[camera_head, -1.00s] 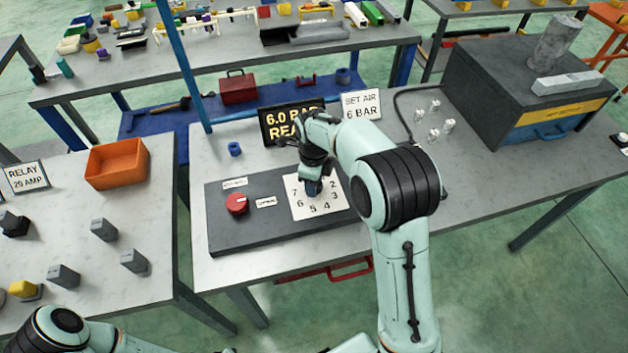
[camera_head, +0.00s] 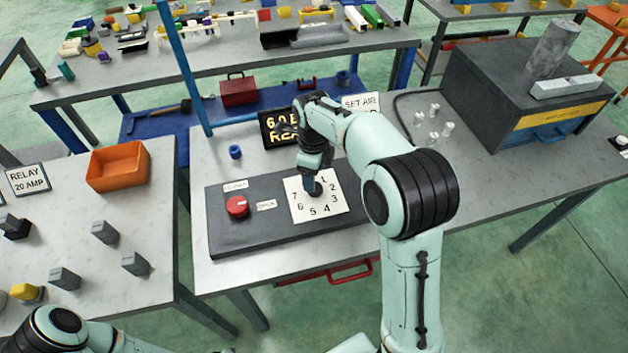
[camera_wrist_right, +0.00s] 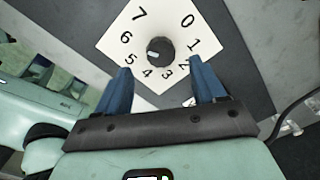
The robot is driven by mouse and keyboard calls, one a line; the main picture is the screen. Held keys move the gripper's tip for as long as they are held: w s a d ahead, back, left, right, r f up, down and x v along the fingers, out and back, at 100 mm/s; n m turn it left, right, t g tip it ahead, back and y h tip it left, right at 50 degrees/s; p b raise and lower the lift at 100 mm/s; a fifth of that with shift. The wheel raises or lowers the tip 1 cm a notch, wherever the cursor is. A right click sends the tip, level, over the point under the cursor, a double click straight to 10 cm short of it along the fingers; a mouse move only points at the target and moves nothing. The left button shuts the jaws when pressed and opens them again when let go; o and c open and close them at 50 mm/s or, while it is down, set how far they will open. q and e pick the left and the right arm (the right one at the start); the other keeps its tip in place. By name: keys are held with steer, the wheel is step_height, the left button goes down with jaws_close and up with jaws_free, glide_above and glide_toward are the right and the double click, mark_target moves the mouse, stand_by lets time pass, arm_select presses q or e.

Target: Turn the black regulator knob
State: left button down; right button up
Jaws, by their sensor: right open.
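The black regulator knob (camera_wrist_right: 160,51) stands at the centre of a white dial plate (camera_head: 329,207) numbered 0 to 7. In the right wrist view its pale mark is on its left side, roughly towards the 6. My right gripper (camera_wrist_right: 161,86) is open, with its two blue fingers short of the knob and to either side of it in the picture. Whether the fingers touch anything is not clear. My left arm shows at the bottom left; its gripper is out of view.
A red knob (camera_head: 237,206) sits left of the dial on the dark panel (camera_head: 270,232). A dark box (camera_head: 500,85) stands at the right.

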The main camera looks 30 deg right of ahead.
step_height(320, 180, up, 8)
steer(key=shift+f+p, duration=0.2)
steer(key=shift+p, duration=0.15)
steer(key=shift+s, duration=0.1)
